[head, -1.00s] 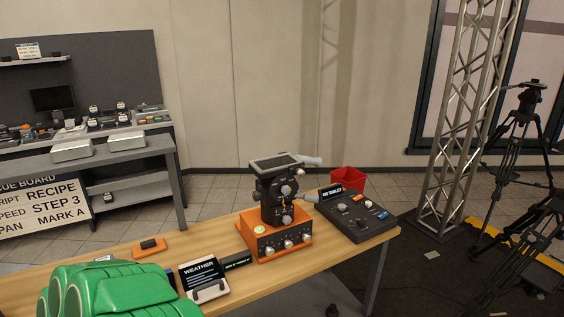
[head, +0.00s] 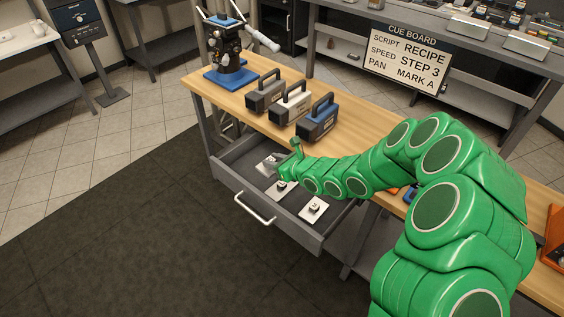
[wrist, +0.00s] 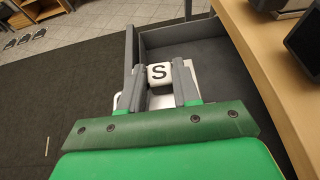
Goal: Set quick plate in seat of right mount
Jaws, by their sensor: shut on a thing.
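My gripper (wrist: 172,88) is shut on the small white block marked S of a quick plate (wrist: 159,75) in the wrist view. The pale plate under the block is partly hidden by the fingers. In the head view my gripper (head: 285,177) is low over the open drawer, its fingers hard to make out. Pale plates with small knobs lie in the drawer, one at the back (head: 268,161), one by my gripper (head: 281,188) and one nearer the front right (head: 313,207). I cannot tell if the held plate touches the drawer floor. The right mount is not clearly in view.
The open grey drawer (head: 240,193) has a front wall with a white handle (head: 254,209). Above it, the wooden table (head: 355,128) bears a blue-based mount (head: 232,70) and several handled cases, one blue (head: 318,122). The dark floor before the drawer is clear.

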